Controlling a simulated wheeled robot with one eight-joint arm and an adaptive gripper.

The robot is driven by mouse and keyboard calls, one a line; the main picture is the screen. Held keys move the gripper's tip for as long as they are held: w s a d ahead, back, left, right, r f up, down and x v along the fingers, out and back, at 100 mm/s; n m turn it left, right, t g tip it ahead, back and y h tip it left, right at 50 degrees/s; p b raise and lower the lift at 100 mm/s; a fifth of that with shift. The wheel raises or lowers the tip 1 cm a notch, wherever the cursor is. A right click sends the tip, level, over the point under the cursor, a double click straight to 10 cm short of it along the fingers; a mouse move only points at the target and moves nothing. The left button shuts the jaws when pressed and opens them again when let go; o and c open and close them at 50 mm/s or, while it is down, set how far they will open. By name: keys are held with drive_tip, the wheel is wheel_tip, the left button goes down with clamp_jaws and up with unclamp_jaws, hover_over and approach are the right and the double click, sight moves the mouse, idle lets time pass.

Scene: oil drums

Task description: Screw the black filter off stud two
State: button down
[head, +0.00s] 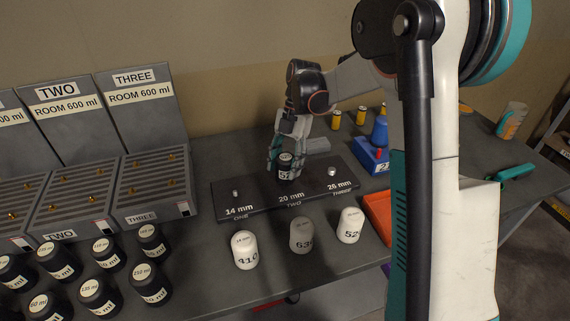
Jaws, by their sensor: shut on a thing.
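The black filter (286,172) stands upright at stud two, the middle place of the dark stud plate (255,196), above the labels "20 mm" and "TWO". My gripper (286,158) reaches down from above and is shut on the black filter, with its fingers at the filter's sides. Stud two itself is hidden under the filter. Stud one (235,193), marked "14 mm", and stud three (332,172), marked "26 mm", are bare. Whether the filter's lower edge touches the plate is too small to tell.
White filters (245,250) stand in front of the plate. Several black jars (150,284) and slotted trays (155,190) fill the left. A blue box (372,158) and an orange tray (378,214) lie right. Small yellow cans (336,120) stand behind.

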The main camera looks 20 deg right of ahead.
drive_tip(key=shift+r+p, duration=0.85)
drive_tip(key=shift+r, duration=0.6)
